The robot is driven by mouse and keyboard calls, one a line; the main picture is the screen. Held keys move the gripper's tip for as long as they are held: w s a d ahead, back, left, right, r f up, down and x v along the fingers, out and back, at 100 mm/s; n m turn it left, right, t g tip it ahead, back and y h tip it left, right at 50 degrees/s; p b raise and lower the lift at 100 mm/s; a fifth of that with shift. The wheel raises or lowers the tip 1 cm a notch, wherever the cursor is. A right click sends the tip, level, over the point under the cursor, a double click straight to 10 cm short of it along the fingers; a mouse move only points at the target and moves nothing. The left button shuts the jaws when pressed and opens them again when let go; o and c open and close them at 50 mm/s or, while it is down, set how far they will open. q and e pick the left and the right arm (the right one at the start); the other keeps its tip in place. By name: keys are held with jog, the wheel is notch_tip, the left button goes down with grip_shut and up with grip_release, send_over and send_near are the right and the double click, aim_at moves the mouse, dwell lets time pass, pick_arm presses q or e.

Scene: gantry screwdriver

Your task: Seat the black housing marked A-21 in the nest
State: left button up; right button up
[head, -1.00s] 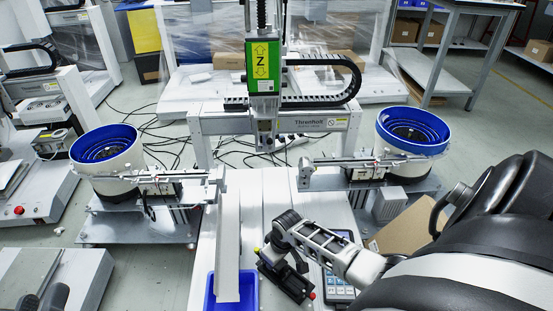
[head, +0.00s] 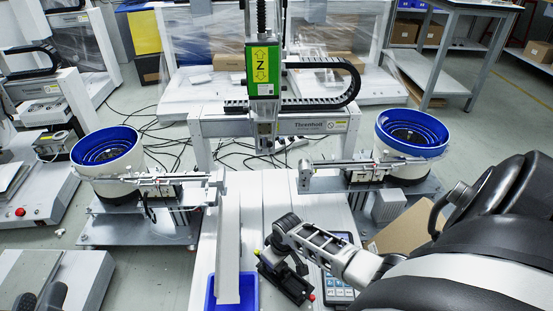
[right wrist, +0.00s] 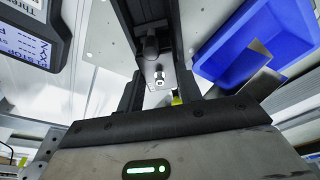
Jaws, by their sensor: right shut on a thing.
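My right gripper (head: 297,265) is low over the black nest fixture (head: 291,284) on the white table, partly hidden by its own wrist. In the right wrist view its two dark fingers (right wrist: 160,92) are shut on a dark part, seemingly the black housing (right wrist: 151,46), with a small silver fitting between the fingers. The A-21 mark cannot be read. Housing and fixture are hard to tell apart, so I cannot tell whether the housing is seated.
A blue bin (head: 250,294) stands left of the fixture below a white chute (head: 229,240). A keypad unit (head: 341,286) lies to the right. The green Z-axis screwdriver head (head: 263,72) hangs behind. Blue-rimmed feeder bowls (head: 107,147) and (head: 412,132) flank the table.

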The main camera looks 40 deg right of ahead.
pick_arm(q)
jog(key=shift+f+b, duration=0.7)
pick_arm(e)
jog(key=shift+f, duration=0.95)
jog(key=o, duration=1.1)
jog(key=r+p, duration=0.2)
jog(key=r, duration=0.1)
jog(key=shift+s, duration=0.2)
pick_arm(q)
jog(key=shift+s+a+f+m+g+y+p, duration=0.15)
jog(key=shift+s+a+f+g+y+p, duration=0.15)
jog(key=shift+f+g+y+p, duration=0.8)
jog(key=shift+s+a+f+m+g+y+p, duration=0.1)
jog(key=shift+s+a+f+m+g+p, duration=0.25)
jog(key=shift+p, duration=1.3)
jog(key=shift+s+a+f+g+y+p, duration=0.25)
jog(key=shift+f+g+y+p, duration=0.5)
jog(key=shift+p, duration=0.65)
pick_arm(e)
jog(key=shift+s+d+r, duration=0.1)
jog(key=shift+s+r, duration=0.35)
jog(key=shift+r, duration=1.65)
jog(key=shift+s+r, duration=0.4)
jog(key=shift+r, duration=1.75)
jog(key=shift+s+d+r, duration=0.1)
jog(key=shift+s+r, duration=0.35)
jog(key=shift+r, duration=1.65)
pick_arm(q)
jog(key=shift+f, duration=0.15)
